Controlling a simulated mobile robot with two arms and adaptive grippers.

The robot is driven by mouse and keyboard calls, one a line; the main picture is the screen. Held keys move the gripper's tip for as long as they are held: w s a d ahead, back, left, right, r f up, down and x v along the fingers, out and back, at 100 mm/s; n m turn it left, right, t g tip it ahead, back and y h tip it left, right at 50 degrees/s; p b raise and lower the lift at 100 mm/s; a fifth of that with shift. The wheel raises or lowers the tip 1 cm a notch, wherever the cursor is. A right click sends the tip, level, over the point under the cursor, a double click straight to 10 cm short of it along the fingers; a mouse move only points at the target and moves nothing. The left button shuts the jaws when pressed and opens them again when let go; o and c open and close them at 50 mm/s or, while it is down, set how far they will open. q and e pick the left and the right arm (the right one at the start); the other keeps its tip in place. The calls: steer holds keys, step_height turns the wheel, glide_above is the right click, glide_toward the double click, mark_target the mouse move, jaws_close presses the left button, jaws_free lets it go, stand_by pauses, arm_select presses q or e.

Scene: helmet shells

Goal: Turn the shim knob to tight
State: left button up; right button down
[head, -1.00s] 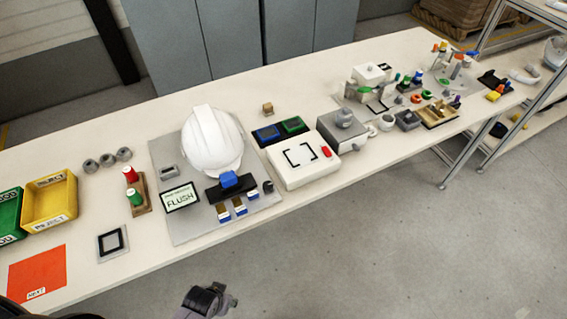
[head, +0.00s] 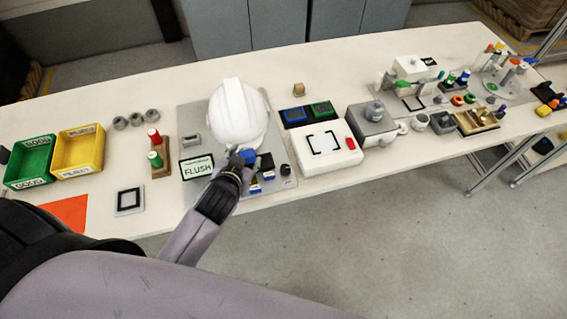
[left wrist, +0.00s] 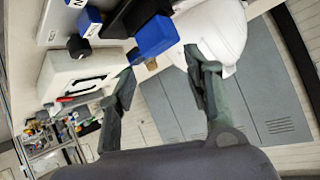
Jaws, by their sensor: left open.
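The white helmet shell (head: 238,114) stands on a grey plate (head: 196,112). In front of it a blue block-like knob (head: 249,155) sits on a black bar; it also shows in the left wrist view (left wrist: 155,37). A small black round knob (head: 286,169) is at the plate's front right corner, also in the left wrist view (left wrist: 78,46). No label tells which is the shim knob. A sign (head: 197,167) reads FLUSH. My left gripper (left wrist: 160,64) is open and empty, its fingertips near the blue knob, apparently either side of it; contact is unclear. My right gripper is out of view.
Blue and white blocks (head: 268,173) stand close to my left gripper at the plate's front. A white box (head: 327,158) with a red button is to the right. A red and green post stand (head: 161,165) is to the left.

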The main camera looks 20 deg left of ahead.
arm_select(q)
steer(key=w+d+r+m+t+h, duration=0.35)
steer(key=w+r, duration=0.25)
steer(key=r, duration=0.3)
steer(key=w+d+r+m+t+h, duration=0.25)
steer(key=w+r+t, duration=0.3)
steer(key=r, duration=0.35)
steer(key=d+r+m+g+h, duration=0.3)
steer(key=d+m+g+h, duration=0.4)
steer(key=d+m+h, duration=0.4)
steer(key=m+g+y, duration=0.2)
steer(key=g+y, duration=0.9)
steer(key=g, duration=0.3)
glide_toward(285, 168)
steer(key=p+x, duration=0.3)
steer(key=x, duration=0.5)
steer(key=shift+d+f+p, duration=0.15)
steer(key=shift+f+p, duration=0.2)
steer(key=shift+p, duration=0.05)
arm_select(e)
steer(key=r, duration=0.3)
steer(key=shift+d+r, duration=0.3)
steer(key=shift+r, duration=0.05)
